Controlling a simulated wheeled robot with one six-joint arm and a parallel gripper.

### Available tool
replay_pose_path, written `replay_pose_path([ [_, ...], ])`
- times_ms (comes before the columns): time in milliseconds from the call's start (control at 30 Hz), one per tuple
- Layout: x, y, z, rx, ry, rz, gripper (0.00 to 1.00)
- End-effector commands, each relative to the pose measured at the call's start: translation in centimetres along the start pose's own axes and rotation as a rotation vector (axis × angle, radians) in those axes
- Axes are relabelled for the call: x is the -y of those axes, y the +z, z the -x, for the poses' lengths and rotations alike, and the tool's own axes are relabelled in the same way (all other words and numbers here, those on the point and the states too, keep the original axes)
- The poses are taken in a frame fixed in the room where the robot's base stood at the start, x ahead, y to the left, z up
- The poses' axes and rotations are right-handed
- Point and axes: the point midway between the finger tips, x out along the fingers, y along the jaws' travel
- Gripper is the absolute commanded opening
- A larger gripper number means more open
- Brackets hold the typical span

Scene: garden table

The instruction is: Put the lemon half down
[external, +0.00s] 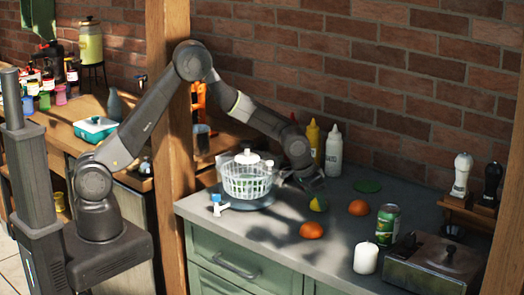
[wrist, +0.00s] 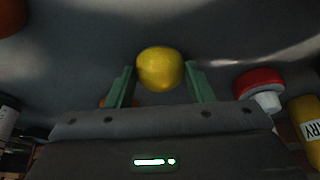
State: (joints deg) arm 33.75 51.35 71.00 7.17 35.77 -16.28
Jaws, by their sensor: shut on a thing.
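The yellow lemon half (wrist: 160,68) sits between the two green fingers of my gripper (wrist: 160,80) in the wrist view, its rounded yellow side showing. My gripper is shut on it. In the external view the lemon half (external: 319,204) shows yellow-green at the end of my gripper (external: 315,191), low over the grey counter (external: 262,228). I cannot tell whether it touches the counter. Its cut face is not clearly visible.
Two orange fruits (external: 311,230) (external: 358,207) lie close by. A green can (external: 387,224), a white candle (external: 366,258) and a metal box (external: 435,268) stand right. A salad spinner (external: 247,182) is left. Bottles (external: 334,150) and a green disc (external: 367,186) are behind.

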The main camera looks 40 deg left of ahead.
Motion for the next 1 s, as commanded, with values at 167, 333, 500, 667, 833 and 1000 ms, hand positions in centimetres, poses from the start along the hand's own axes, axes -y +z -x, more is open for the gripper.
replay_pose_path([
  [167,0.0,0.0,0.0,-0.001,0.0,0.0,0.22],
  [333,0.0,0.1,-0.1,0.0,0.0,0.0,0.66],
  [500,0.0,0.1,-0.1,0.0,0.0,0.0,0.7],
  [667,0.0,0.0,0.0,0.0,0.0,0.0,0.7],
  [833,0.0,0.0,1.1,-0.001,0.0,0.0,0.7],
  [1000,0.0,-0.1,4.0,-0.004,0.001,-0.001,0.7],
])
